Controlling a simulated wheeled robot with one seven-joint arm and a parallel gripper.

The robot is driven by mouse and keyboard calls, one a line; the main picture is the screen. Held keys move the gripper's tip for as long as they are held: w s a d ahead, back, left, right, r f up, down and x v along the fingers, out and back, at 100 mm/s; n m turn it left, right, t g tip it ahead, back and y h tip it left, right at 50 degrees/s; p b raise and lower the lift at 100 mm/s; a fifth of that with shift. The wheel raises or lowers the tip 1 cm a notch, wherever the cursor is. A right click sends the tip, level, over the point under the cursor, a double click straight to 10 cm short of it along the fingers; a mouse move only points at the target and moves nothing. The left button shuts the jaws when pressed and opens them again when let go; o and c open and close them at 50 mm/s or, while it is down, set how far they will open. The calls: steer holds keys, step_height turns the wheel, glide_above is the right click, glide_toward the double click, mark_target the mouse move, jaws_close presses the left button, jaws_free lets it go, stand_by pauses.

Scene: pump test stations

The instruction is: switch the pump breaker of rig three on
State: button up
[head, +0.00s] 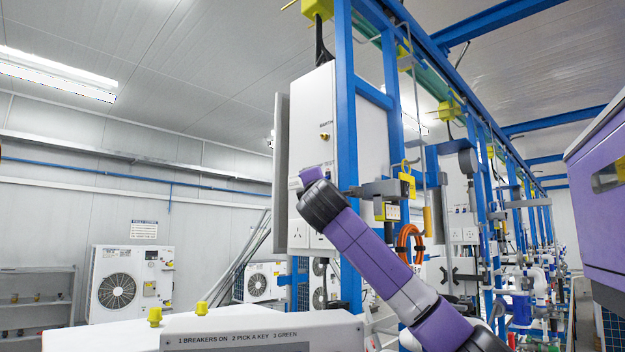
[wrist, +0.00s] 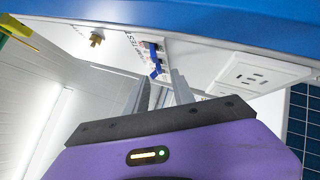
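A white panel box (head: 316,110) hangs on the blue frame, with a brass stud on its face. In the wrist view a small breaker block (wrist: 152,58) with blue levers sits on the white panel (wrist: 208,72). Whether its levers are on or off I cannot tell. My gripper (wrist: 161,78) has two grey fingers with a gap between them, pointing at the panel just below the breaker; contact is not clear. In the head view my gripper (head: 312,177) is in front of the panel and hides the breaker. No rig number is readable.
A socket (wrist: 258,75) is right of the breaker, and a brass stud (wrist: 96,40) is left. A blue frame post (head: 347,150) stands beside the panel. A sign board (head: 262,338) reads "1 BREAKERS ON 2 PICK A KEY 3 GREEN". Orange hose (head: 408,240) hangs right.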

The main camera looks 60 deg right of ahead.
steer(key=p+x, duration=0.1)
steer(key=x, duration=0.2)
steer(key=shift+w+d+r, duration=0.15)
steer(key=shift+w+d, duration=0.1)
steer(key=shift+d, duration=0.05)
jaws_close()
